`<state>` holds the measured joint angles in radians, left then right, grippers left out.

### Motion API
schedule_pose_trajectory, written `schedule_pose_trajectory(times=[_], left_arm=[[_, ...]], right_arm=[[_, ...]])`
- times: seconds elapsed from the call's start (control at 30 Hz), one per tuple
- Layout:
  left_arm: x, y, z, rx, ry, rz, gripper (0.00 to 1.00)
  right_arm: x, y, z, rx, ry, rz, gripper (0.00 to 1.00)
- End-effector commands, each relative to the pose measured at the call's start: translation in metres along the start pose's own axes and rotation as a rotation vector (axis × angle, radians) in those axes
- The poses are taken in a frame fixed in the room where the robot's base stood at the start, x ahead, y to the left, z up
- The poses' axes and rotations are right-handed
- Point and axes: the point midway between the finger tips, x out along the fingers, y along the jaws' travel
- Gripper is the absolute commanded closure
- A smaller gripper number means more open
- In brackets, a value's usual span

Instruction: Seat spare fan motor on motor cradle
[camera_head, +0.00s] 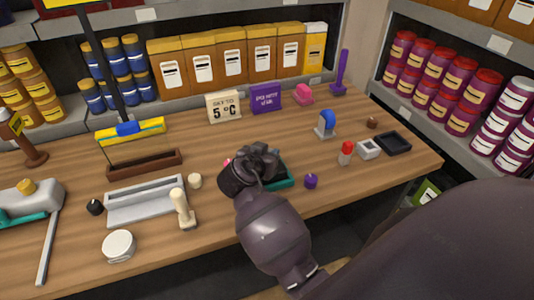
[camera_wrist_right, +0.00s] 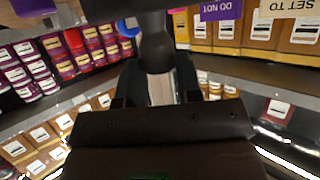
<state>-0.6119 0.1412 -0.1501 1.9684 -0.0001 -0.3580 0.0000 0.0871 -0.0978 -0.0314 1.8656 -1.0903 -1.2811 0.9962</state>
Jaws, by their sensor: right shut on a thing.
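My right gripper (camera_head: 250,170) is over the middle of the workbench, in front of a teal tray-like piece (camera_head: 283,183) that it partly covers. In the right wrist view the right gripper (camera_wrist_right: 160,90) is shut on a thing. A pale grey-beige patch shows between its dark fingers, but the held thing is mostly hidden and I cannot name it for certain. I cannot clearly identify the spare fan motor or the motor cradle. A blue-topped grey piece (camera_head: 325,124) stands at the back right. My left gripper is not in view.
A grey tray (camera_head: 147,202), a cream-handled tool (camera_head: 181,207) and a white round tin (camera_head: 119,246) lie left of the gripper. Signs and box shelves line the back.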

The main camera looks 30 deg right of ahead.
Motion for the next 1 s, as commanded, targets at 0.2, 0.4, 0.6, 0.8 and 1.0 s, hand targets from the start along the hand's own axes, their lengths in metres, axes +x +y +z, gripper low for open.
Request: schedule_pose_trajectory(times=[0.2, 0.4, 0.6, 0.8, 1.0], left_arm=[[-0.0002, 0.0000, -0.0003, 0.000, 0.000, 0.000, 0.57], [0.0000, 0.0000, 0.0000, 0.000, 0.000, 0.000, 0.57], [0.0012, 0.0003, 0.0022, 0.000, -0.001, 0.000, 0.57], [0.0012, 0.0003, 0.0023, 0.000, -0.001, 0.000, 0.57], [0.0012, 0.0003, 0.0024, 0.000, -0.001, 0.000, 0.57]], right_arm=[[-0.0005, -0.0004, -0.0018, 0.002, 0.003, -0.001, 1.00], [-0.0005, -0.0004, -0.0015, 0.002, 0.003, -0.001, 1.00], [-0.0001, -0.0005, 0.0006, 0.003, 0.002, -0.001, 1.00], [0.0001, -0.0003, 0.0002, 0.002, 0.003, -0.001, 1.00], [0.0001, -0.0003, 0.0002, 0.002, 0.003, -0.001, 0.58]])
